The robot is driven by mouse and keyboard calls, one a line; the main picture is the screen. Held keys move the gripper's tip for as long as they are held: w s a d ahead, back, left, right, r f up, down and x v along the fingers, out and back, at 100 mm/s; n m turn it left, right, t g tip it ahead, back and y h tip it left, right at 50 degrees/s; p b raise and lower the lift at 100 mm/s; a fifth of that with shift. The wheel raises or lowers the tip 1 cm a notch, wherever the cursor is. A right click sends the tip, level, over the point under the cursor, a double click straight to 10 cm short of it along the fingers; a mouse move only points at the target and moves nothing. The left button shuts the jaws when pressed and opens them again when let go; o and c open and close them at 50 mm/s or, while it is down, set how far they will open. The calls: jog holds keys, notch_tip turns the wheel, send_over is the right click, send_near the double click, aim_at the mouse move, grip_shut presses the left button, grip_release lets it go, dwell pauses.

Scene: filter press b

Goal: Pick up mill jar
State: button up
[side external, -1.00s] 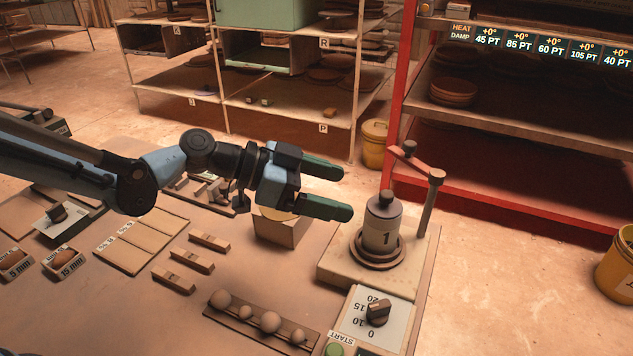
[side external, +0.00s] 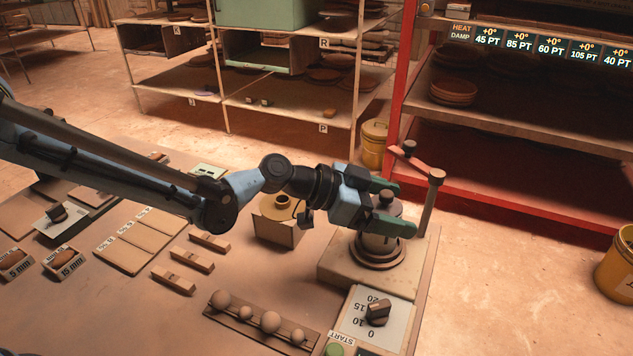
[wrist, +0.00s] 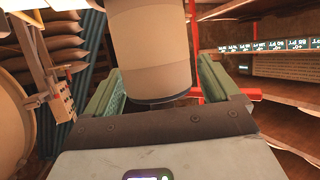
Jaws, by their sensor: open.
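The mill jar (side external: 379,246) is a beige cylinder with a grey shoulder and dark knob. It stands upright on the round seat of a square mill base (side external: 345,271). My gripper (side external: 397,208) is open, with its green fingers at the jar's upper part, one on each side. In the wrist view the jar (wrist: 150,50) stands between the two open green fingers (wrist: 160,95); a gap shows beside the left finger. The fingers hide the jar's number and much of its upper body in the side view. I cannot tell whether either finger touches it.
A post with a red swing arm (side external: 424,165) rises right behind the jar, close to my gripper. A box with a round opening (side external: 279,218) stands left of the base. A dial panel (side external: 375,317) and a rack of balls (side external: 262,322) lie in front.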

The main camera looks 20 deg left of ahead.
jog(key=shift+w+d+f, duration=0.2)
jog(key=shift+d, duration=0.2)
grip_shut()
dwell(0.4)
